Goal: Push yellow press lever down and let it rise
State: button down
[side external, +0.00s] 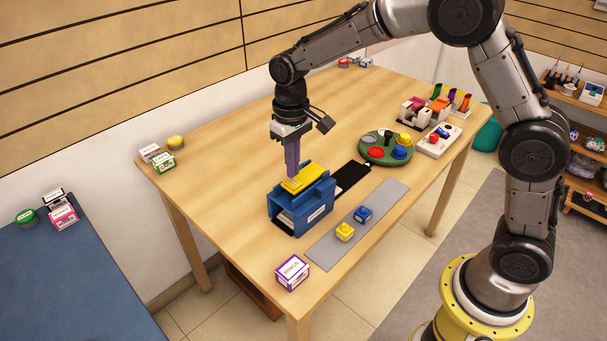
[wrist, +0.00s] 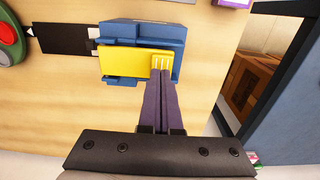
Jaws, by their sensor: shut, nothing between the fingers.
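The blue press (side external: 303,205) stands on the wooden table, with a white label on its side. Its yellow lever (side external: 304,178) lies across the top, roughly level. In the wrist view the yellow lever (wrist: 125,62) shows flat over the blue press body (wrist: 145,32). My gripper (side external: 293,174) points straight down with its purple fingers closed together and nothing between them. The fingertips (wrist: 160,62) are over one end of the yellow lever, at or very near its surface. I cannot tell whether they touch it.
A black strip (side external: 351,178) runs beside the press to a green round tray (side external: 385,147) with coloured pieces. A grey mat (side external: 375,207) holds a yellow block (side external: 345,232) and a blue block (side external: 363,214). A purple-and-white box (side external: 293,272) sits near the table corner.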

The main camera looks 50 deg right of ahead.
aim_at(294, 181)
jog(key=shift+f, duration=0.15)
jog(key=shift+f, duration=0.8)
jog(key=shift+d+f, duration=0.15)
jog(key=shift+f, duration=1.15)
jog(key=shift+r, duration=0.1)
jog(key=shift+a+r, duration=0.15)
jog(key=shift+r, duration=2)
jog(key=shift+a+r, duration=0.15)
jog(key=shift+r, duration=2)
